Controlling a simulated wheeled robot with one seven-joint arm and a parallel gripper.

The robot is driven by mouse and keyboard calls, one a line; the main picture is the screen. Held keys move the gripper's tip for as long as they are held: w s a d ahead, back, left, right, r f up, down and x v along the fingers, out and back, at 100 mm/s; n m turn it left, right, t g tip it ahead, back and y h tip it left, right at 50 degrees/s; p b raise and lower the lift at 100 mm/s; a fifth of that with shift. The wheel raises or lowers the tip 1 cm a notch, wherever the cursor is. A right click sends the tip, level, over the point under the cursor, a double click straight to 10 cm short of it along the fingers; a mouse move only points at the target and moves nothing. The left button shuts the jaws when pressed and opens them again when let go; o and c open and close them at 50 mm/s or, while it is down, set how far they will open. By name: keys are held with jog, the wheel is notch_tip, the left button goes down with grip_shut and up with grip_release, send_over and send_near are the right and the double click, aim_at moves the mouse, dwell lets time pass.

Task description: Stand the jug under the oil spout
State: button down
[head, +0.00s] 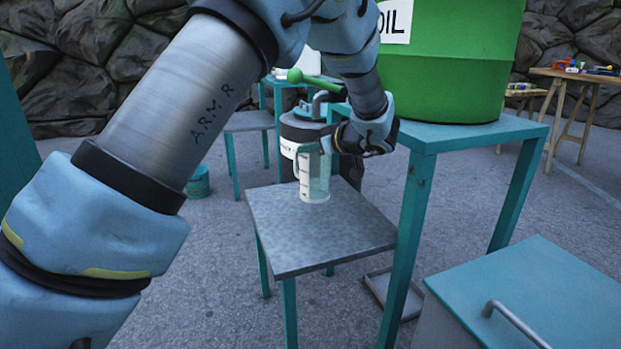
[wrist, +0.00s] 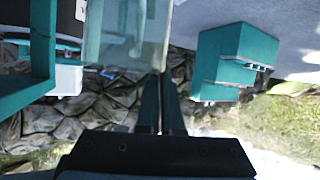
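The clear jug (head: 314,180) with a white scale strip is upright at the back of the grey metal table (head: 325,237). I cannot tell if its base touches the table top. My gripper (head: 328,147) is at the jug's upper right side, its narrow fingers close together and apparently shut on the jug. In the wrist view the jug (wrist: 125,35) fills the top, right at the fingertips (wrist: 162,82); the grip point is partly hidden. The grey spout (head: 317,105) with a green lever (head: 297,76) comes from the green oil tank (head: 450,70), with its mouth above the jug.
The tank stands on a tall teal table (head: 450,135) close to the right of my gripper. A black drum (head: 300,130) is behind the jug. A teal-lidded box (head: 530,300) is at the front right. A shallow tray (head: 390,290) lies on the floor. The front of the metal table is clear.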

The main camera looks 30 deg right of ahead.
aim_at(307, 167)
jog(key=shift+f, duration=2.75)
jog(key=c, duration=1)
grip_release()
jog(key=shift+c, duration=0.2)
jog(key=shift+s+r, duration=0.1)
